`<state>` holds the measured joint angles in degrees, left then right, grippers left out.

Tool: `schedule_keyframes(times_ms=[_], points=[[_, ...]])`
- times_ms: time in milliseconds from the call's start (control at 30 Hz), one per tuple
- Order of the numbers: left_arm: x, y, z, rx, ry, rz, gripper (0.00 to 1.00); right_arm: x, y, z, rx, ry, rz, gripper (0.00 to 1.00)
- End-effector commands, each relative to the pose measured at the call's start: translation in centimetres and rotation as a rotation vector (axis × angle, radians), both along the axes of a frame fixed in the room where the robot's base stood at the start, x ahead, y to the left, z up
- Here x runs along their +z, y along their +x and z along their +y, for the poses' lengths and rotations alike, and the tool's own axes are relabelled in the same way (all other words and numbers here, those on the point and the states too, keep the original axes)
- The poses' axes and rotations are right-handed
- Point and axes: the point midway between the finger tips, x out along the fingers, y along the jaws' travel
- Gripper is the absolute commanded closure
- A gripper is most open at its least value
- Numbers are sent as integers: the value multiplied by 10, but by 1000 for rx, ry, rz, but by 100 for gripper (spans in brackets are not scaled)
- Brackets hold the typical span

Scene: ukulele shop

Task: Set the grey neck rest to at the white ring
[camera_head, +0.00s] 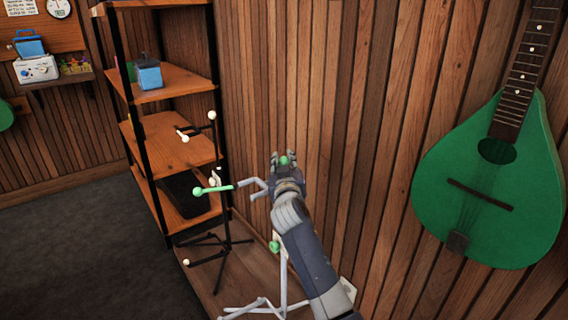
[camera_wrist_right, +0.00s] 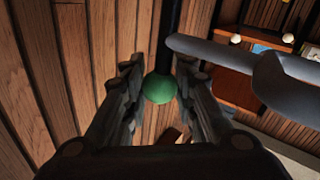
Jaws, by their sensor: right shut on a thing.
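The grey neck rest (camera_head: 252,186) shows as grey curved prongs just left of my right gripper (camera_head: 285,163). In the right wrist view a thick grey prong of the neck rest (camera_wrist_right: 225,60) reaches in from the right, close by a dark pole (camera_wrist_right: 187,35). My right gripper (camera_wrist_right: 160,95) is shut on a green knob (camera_wrist_right: 159,88), which also shows at the fingertips in the head view. The hand hides most of the pole below. I cannot make out the white ring for certain. My left gripper is not in view.
A black stand (camera_head: 222,250) with white tips stands just left, before a wooden shelf (camera_head: 175,125). A pale stand base (camera_head: 262,308) lies below my right arm. A green ukulele (camera_head: 480,190) hangs on the wall at right. The floor at left (camera_head: 80,250) is clear.

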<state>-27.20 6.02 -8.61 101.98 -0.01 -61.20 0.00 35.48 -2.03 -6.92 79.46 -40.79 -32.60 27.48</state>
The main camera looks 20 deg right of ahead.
Motion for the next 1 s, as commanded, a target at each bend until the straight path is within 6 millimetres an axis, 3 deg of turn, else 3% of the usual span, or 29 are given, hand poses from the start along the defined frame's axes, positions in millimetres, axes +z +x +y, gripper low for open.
schedule_keyframes(times_ms=[67, 100, 167, 633, 1000], points=[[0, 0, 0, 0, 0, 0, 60, 5, 0, 0, 2, -1, -9, 100], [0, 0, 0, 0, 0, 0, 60, 5, 0, 0, 2, -1, -9, 66], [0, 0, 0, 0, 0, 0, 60, 4, 0, 0, 2, -1, -8, 53], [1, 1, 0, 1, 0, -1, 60, 1, -7, 2, 1, 1, -2, 53], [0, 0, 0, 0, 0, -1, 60, 0, -67, 17, 2, 3, -2, 53]])
